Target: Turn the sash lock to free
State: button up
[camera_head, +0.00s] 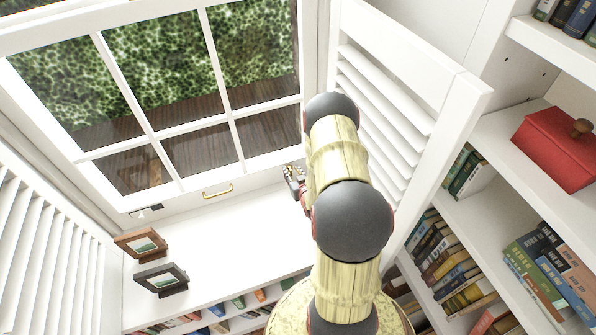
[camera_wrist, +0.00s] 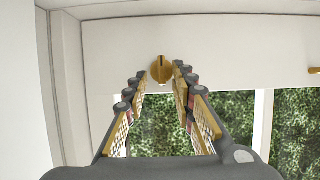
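The sash lock, a round brass turn-knob (camera_wrist: 162,69) with a dark upright slot or bar across its middle, sits on the white window rail in the wrist view. My gripper (camera_wrist: 159,76) is open, with its fingertips to either side of the knob in that view and gaps left and right of it. I cannot tell whether the tips reach past the knob's face. In the head view my gripper (camera_head: 293,180) is at the window's lower right corner, and the lock is hidden there by my gripper and arm.
A brass pull handle (camera_head: 217,191) is on the bottom rail. A small dark fitting (camera_head: 147,211) is at its left end. A louvred shutter (camera_head: 385,105) stands open close right of my arm. Two picture frames (camera_head: 141,243) (camera_head: 161,279) stand on the white sill (camera_head: 225,235), otherwise clear.

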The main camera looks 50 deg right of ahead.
jog(key=shift+w, duration=0.1)
jog(key=shift+c, duration=1)
jog(key=c, duration=0.4)
grip_shut()
